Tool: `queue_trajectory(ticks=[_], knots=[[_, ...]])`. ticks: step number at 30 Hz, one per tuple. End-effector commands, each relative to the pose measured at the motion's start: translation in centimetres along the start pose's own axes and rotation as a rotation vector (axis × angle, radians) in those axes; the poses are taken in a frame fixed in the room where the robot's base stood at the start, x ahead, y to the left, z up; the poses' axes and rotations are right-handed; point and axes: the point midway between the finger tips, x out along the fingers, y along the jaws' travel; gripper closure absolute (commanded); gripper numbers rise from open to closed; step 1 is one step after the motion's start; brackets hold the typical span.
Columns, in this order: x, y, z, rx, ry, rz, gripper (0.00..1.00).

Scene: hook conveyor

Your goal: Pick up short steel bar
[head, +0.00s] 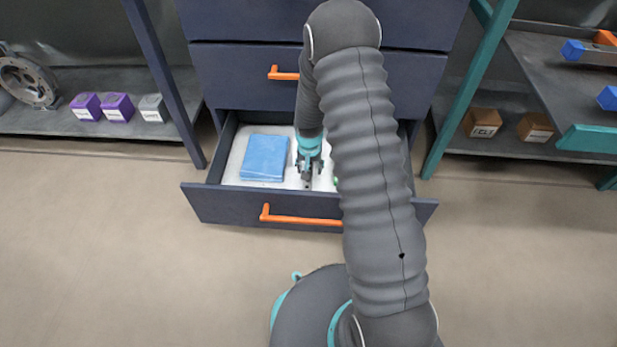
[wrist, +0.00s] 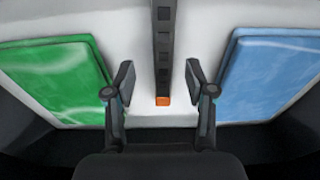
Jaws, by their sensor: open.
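A narrow dark grey bar (wrist: 163,52) with square dark marks and an orange end lies on the white floor of an open drawer (head: 270,207). It appears to be the short steel bar. In the wrist view it runs from the top edge down between my fingertips, and its far end is cut off. My gripper (head: 309,168) reaches down into the drawer. In the wrist view my gripper (wrist: 160,82) is open, with one finger on each side of the bar and gaps on both sides. In the head view the bar is mostly hidden by my gripper.
A blue flat pack (head: 264,158) lies left of my gripper in the head view. A green flat pack (wrist: 55,80) lies on the other side, mostly hidden by my arm in the head view. The drawer's dark walls surround them. Shelves with small boxes (head: 118,107) stand at both sides.

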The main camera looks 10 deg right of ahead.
Motion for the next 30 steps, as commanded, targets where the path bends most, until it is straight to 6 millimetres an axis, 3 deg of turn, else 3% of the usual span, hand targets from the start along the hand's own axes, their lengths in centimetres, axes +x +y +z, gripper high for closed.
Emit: queue_trajectory(ticks=[8,17,19,24,30], knots=[[3.9,-0.4,0.1,-0.001,-0.002,0.001,0.45],[4.3,-0.4,0.0,-0.001,-0.001,0.0,0.45],[4.3,-0.4,0.0,-0.001,-0.001,0.0,0.55],[4.3,-0.4,0.1,-0.001,-0.001,0.0,0.98],[4.3,-0.4,0.0,-0.001,-0.001,0.0,1.0]])
